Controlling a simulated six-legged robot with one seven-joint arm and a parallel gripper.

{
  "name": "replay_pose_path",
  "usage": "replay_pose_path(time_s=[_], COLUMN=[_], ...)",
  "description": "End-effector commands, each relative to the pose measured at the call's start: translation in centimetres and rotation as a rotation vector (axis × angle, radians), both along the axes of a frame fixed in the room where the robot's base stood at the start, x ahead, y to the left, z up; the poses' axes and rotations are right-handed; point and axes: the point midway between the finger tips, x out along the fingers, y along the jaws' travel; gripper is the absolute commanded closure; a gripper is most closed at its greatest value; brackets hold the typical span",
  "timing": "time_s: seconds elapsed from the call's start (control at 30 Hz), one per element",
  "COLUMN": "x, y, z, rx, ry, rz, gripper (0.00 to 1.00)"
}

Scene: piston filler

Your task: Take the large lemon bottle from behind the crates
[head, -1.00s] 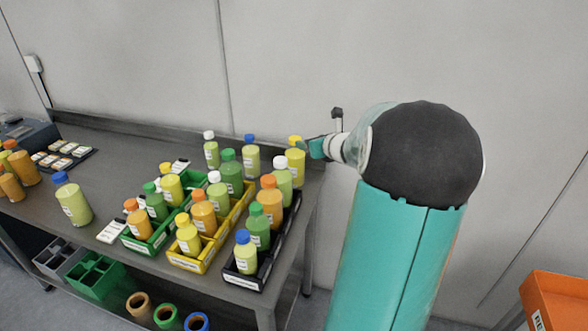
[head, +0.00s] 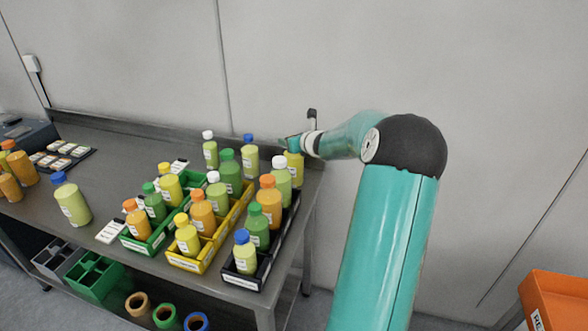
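Three bottles stand on the table behind the crates: a pale yellow-green one with a white cap (head: 210,153), a yellow-green one with a blue cap (head: 251,160), and a yellow one (head: 294,168) at the right. I cannot read their labels, so which is lemon is judged by colour only; the right one is the yellowest. My gripper (head: 293,144) reaches in from the right at the top of this yellow bottle and hides its cap. Whether the fingers are open, or touch the bottle, is too small to tell.
A green crate (head: 158,242), a yellow crate (head: 206,257) and a black crate (head: 263,268) hold several bottles close in front. A large bottle with a blue cap (head: 72,203) stands alone at the left. The grey wall (head: 270,60) is close behind the table.

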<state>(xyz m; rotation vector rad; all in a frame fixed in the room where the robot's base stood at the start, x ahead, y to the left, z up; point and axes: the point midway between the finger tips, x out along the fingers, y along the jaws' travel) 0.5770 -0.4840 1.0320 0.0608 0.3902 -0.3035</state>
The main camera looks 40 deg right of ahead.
Motion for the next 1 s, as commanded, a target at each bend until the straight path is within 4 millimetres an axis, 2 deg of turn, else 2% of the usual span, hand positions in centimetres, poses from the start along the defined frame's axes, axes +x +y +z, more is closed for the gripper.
replay_pose_path(time_s=[0.17, 0.5, 1.0], x=[0.02, -0.01, 0.05], y=[0.01, 0.00, 0.01], z=[0.01, 0.03, 0.63], rx=[0.000, 0.000, -0.003], ry=[0.000, 0.000, -0.003], rz=[0.000, 0.000, 0.002], gripper=[0.37, 1.00, 1.00])
